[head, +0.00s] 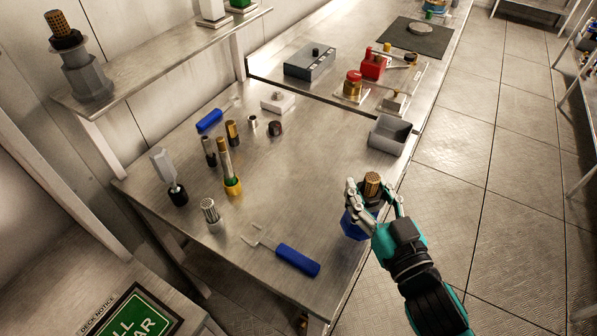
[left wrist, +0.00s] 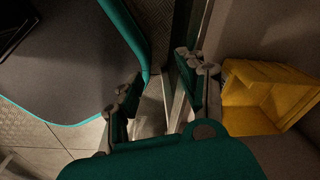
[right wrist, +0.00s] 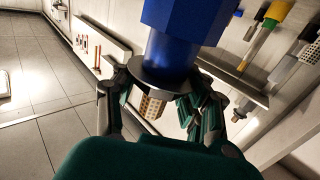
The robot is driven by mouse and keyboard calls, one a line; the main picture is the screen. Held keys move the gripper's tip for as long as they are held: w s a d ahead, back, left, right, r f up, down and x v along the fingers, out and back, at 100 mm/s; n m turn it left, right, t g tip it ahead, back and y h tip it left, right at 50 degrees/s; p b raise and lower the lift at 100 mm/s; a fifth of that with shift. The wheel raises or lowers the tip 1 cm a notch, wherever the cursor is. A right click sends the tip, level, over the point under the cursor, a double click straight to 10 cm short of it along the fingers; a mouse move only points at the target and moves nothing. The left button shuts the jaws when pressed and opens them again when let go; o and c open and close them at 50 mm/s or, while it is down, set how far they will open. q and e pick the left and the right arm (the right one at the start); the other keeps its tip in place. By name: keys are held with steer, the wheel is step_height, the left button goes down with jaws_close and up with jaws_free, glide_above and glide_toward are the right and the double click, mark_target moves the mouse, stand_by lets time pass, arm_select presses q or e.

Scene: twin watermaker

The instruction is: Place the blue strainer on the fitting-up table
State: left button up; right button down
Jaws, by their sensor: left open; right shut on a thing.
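The blue strainer (head: 352,226) has a blue body and a bronze mesh end (head: 372,182). My right gripper (head: 373,196) is shut on it at the right edge of the metal table. In the right wrist view the strainer's blue body (right wrist: 182,45) sticks out past the fingers and its mesh end (right wrist: 150,107) lies between them. The metal table (head: 310,190), which looks like the fitting-up table, holds several parts. I cannot tell whether the strainer touches it. My left gripper (left wrist: 158,95) is open and empty, away from the table in its wrist view.
A blue-handled tool (head: 297,260) lies near the table's front edge. A grey mesh strainer (head: 210,211), a yellow-based part (head: 232,184) and a white-topped tool (head: 168,172) stand left. The table's middle right is clear.

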steer(key=w+a+n+g+y+b, duration=0.2)
steer(key=a+n+g+y, duration=0.15)
steer(key=a+y, duration=0.2)
arm_select(q)
steer(key=p, duration=0.1)
steer(key=d+p, duration=0.2)
steer(key=shift+s+r, duration=0.3)
arm_select(e)
steer(key=w+d+f, duration=0.1)
steer(key=w+f, duration=0.1)
steer(key=w, duration=0.5)
steer(key=w+d+f, duration=0.2)
steer(key=w, duration=0.6)
steer(key=shift+w+f+t, duration=0.15)
steer(key=shift+f+t, duration=0.05)
steer(key=shift+t, duration=0.25)
steer(key=shift+f+n+y, duration=0.1)
steer(key=shift+n+y, duration=0.15)
steer(key=c, duration=0.7)
jaws_free()
steer(key=shift+f, duration=0.15)
steer(key=shift+d, duration=0.1)
